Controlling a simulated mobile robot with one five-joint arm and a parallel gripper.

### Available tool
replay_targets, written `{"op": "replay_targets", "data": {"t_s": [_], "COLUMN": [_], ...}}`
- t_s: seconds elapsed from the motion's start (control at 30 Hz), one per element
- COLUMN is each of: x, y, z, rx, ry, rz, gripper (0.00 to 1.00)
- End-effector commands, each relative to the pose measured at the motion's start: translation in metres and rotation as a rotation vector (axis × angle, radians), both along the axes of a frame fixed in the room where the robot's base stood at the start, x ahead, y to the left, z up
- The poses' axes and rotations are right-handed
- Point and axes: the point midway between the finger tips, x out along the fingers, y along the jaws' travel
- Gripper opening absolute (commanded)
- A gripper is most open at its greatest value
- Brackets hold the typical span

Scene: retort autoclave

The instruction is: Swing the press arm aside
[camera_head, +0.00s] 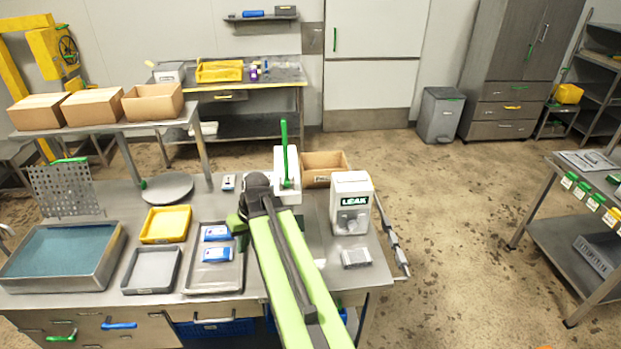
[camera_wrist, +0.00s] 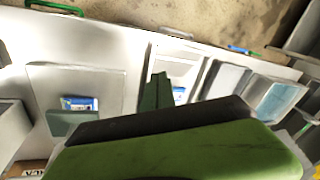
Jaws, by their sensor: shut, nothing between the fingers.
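A white bench device (camera_head: 287,190) stands on the steel table behind my gripper, with an upright green lever (camera_head: 284,150) on top. This lever may be the press arm; I cannot tell how it is hinged. My gripper (camera_head: 238,226) is shut and empty, above the table just left of and in front of the device, near the tray with blue packets. In the wrist view my gripper (camera_wrist: 156,92) shows as green and dark parts over the table. The lower part of the device is partly hidden by my arm. No contact with the lever is visible.
A LEAK box (camera_head: 351,205) stands right of the device, with a cardboard box (camera_head: 322,165) behind. A grey tray (camera_head: 237,270) holds blue packets; a yellow tray (camera_head: 165,224) and a wide basin (camera_head: 108,262) lie farther left. Open floor lies right of the table.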

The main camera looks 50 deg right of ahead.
Motion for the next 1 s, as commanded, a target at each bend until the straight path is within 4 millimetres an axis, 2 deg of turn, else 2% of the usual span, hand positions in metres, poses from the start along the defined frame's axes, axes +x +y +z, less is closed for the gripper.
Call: {"op": "replay_targets", "data": {"t_s": [0.03, 0.1, 0.2, 0.3, 0.4, 0.5, 0.67, 0.77, 1.0], "x": [-0.008, -0.024, -0.055, -0.088, -0.113, -0.126, -0.128, -0.123, -0.094], "y": [-0.047, -0.106, -0.182, -0.239, -0.275, -0.291, -0.294, -0.293, -0.288], "z": [0.039, 0.067, 0.104, 0.131, 0.147, 0.153, 0.150, 0.140, 0.097], "rx": [0.026, 0.054, 0.074, 0.075, 0.068, 0.063, 0.061, 0.062, 0.062], "ry": [-0.042, -0.113, -0.213, -0.294, -0.349, -0.376, -0.383, -0.381, -0.381], "rz": [-0.063, -0.134, -0.229, -0.303, -0.352, -0.373, -0.377, -0.375, -0.374], "gripper": [0.00, 0.00, 0.00, 0.00, 0.00, 0.00, 0.00, 0.00, 0.00]}}
